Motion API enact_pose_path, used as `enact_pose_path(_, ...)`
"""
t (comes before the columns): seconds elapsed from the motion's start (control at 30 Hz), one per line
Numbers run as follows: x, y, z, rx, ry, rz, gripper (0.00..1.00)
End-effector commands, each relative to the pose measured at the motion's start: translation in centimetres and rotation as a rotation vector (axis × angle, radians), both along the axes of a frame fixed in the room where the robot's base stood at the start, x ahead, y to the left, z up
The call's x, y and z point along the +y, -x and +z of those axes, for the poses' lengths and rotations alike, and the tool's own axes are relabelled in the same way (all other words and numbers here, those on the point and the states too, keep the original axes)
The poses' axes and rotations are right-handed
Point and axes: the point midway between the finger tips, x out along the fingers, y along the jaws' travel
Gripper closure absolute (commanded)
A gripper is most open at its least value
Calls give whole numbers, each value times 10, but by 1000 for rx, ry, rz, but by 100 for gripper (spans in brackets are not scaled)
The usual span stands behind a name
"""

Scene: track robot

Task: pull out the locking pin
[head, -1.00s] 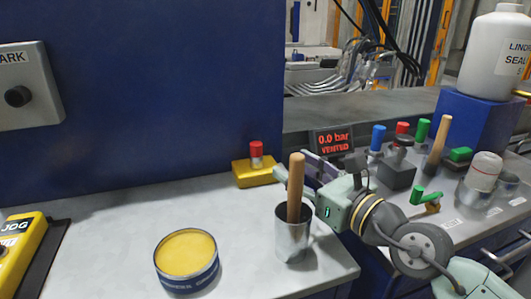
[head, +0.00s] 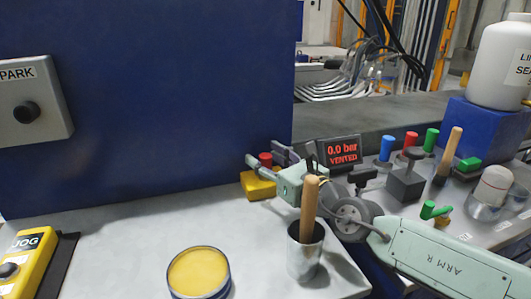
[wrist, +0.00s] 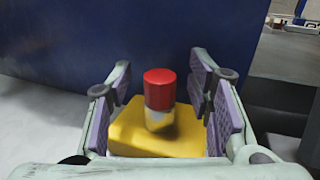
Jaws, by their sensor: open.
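The red-capped pin (wrist: 159,90) stands upright in a yellow block (wrist: 135,142), with a short bare metal shank (wrist: 160,120) below its cap. My gripper (wrist: 162,98) is open, with one purple-padded finger on each side of the pin. Gaps show between the cap and both fingers. In the head view, my gripper (head: 268,161) is over the yellow block (head: 256,187), and the red cap (head: 265,159) shows partly between the fingers. The block's right part is hidden behind my gripper.
A metal cup (head: 304,258) with a wooden-handled tool (head: 309,207) stands close in front of my arm. A yellow tin (head: 199,274) is nearer the front. A blue wall (head: 150,100) rises behind the block. A pressure display (head: 338,150) reads "0.0 bar VENTED".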

Motion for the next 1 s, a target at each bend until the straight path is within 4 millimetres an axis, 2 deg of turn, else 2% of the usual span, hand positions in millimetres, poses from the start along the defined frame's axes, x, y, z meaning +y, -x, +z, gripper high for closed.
enact_pose_path(0.4, 4, -6, 0, -1, -1, -1, 54)
enact_pose_path(1.0, 4, -6, 0, -1, -1, -1, 94)
